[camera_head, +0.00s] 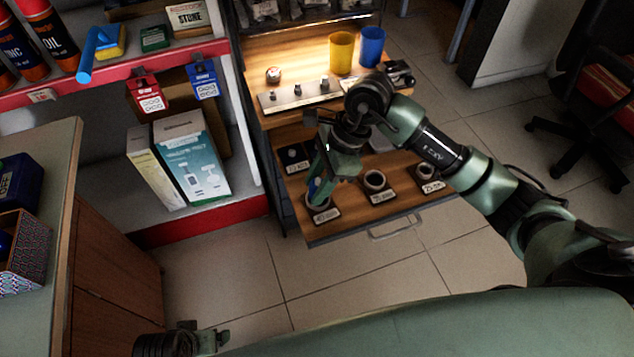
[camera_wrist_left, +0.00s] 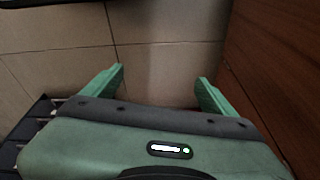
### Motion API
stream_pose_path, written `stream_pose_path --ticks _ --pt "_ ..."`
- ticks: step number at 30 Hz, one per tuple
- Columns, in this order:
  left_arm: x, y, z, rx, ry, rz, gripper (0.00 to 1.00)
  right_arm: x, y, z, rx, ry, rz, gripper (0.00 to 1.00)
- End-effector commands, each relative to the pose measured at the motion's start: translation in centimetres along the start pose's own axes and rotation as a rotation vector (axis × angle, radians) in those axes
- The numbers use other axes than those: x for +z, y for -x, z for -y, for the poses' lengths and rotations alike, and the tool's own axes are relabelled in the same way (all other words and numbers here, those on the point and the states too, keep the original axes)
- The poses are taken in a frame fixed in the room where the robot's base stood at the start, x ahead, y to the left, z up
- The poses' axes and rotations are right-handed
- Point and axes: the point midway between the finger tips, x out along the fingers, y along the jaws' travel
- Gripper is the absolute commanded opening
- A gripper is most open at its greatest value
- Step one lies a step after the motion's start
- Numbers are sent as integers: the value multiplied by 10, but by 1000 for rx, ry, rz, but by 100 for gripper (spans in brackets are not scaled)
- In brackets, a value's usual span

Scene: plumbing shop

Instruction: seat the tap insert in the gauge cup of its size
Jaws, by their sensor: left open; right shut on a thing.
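My right gripper (camera_head: 320,185) points down over the front left of the pulled-out drawer (camera_head: 340,232). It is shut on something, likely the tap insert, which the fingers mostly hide. Its fingertips are at the front left gauge cup (camera_head: 326,216), and I cannot tell whether the held thing is inside it. Two more gauge cups, the middle one (camera_head: 374,181) and the right one (camera_head: 427,172), stand to the right with small labels. My left gripper (camera_wrist_left: 161,78) is open and empty above the floor. It also shows at the lower left of the head view (camera_head: 205,340).
A pale strip with several small metal parts (camera_head: 305,95) lies on the shelf above the drawer, near a yellow cup (camera_head: 341,52) and a blue cup (camera_head: 371,46). A wooden counter (camera_head: 60,240) stands at left.

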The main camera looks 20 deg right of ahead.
Motion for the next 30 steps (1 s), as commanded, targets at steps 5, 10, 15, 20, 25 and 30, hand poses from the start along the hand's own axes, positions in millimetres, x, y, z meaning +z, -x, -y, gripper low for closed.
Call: stream_pose_path --ticks 5,10,15,20,25,30 --pt "-1 0 0 0 0 -1 87 0 0 0 0 0 0 0" --pt "-2 2 0 0 1 -5 87 0 0 0 0 0 0 0" --pt "-5 5 0 -1 1 -12 87 0 0 0 -1 0 0 0" --pt "-5 7 1 -1 2 -12 87 0 0 0 -1 0 0 0" --pt "-4 12 1 -1 3 -8 87 0 0 0 -1 -1 -1 0" --pt "-4 14 1 -1 4 -8 87 0 0 0 0 0 0 0"
